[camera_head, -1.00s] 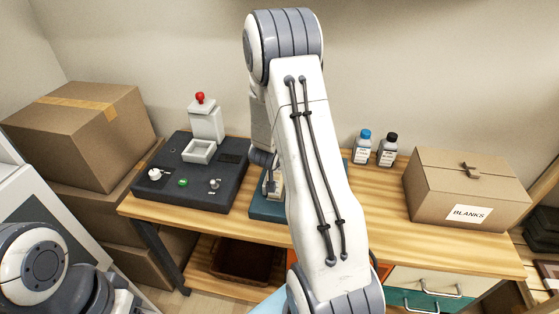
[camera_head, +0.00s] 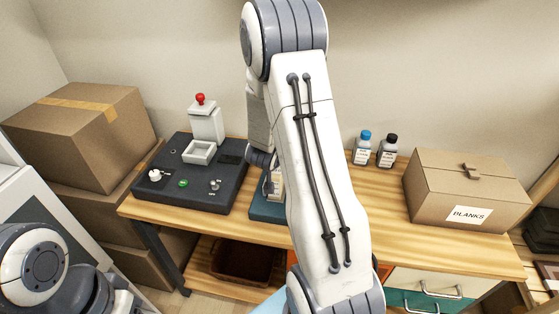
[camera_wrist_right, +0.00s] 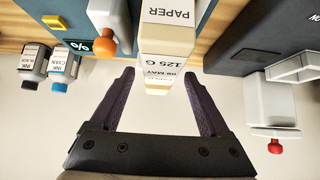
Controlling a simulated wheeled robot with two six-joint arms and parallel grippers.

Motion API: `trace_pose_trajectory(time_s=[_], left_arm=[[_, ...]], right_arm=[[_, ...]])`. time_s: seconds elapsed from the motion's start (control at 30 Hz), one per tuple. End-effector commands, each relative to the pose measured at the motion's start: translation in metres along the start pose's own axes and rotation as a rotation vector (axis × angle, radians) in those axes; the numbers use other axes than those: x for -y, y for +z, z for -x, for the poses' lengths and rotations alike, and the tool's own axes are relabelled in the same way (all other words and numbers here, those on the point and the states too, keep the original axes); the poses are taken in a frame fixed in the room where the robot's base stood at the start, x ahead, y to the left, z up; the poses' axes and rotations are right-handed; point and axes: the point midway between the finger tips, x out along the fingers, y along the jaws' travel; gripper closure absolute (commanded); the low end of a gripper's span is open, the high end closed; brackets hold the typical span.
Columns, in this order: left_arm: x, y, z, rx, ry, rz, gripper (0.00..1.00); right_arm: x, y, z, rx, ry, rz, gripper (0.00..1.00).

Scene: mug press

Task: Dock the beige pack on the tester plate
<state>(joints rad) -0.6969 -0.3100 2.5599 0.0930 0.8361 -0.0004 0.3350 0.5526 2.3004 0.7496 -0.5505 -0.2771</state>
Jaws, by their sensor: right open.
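The beige pack (camera_wrist_right: 168,62), with a white label reading PAPER 125 G, shows in the right wrist view just beyond and between my right fingertips. My right gripper (camera_wrist_right: 159,74) is open, with one finger towards each side of the pack and visible gaps. Whether the pack touches the tester plate is hidden. My left gripper is out of view.
A dark console (camera_head: 195,178) with a white press and red knob (camera_head: 200,98) stands left of the tester. A cyan-capped bottle (camera_head: 363,149) and a black-capped bottle (camera_head: 387,151) stand at the back. A BLANKS box (camera_head: 465,190) is at right, with bare wood before the bottles.

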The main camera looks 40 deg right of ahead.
Motion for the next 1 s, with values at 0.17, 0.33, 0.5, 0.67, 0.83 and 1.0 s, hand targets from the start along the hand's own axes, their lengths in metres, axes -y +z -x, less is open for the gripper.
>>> trace_pose_trajectory(time_s=[0.17, 0.33, 0.5, 0.67, 0.83, 1.0], left_arm=[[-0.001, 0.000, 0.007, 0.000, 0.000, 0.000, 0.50], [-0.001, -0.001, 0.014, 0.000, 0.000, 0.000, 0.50], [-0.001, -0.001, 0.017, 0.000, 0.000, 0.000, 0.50], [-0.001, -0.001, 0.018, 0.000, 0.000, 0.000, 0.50], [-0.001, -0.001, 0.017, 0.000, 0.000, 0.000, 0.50], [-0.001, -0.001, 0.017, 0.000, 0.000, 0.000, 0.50]], right_arm=[[0.001, -0.003, 0.044, -0.003, -0.004, 0.001, 0.20], [0.001, -0.002, 0.074, -0.002, -0.003, 0.001, 0.20], [0.000, -0.001, 0.089, -0.001, -0.001, 0.000, 0.20], [0.000, 0.000, 0.092, 0.000, -0.001, 0.001, 0.20], [0.037, 0.011, 0.111, 0.039, -0.117, 0.055, 0.20], [0.130, 0.074, 0.198, 0.216, -0.467, 0.300, 0.20]])
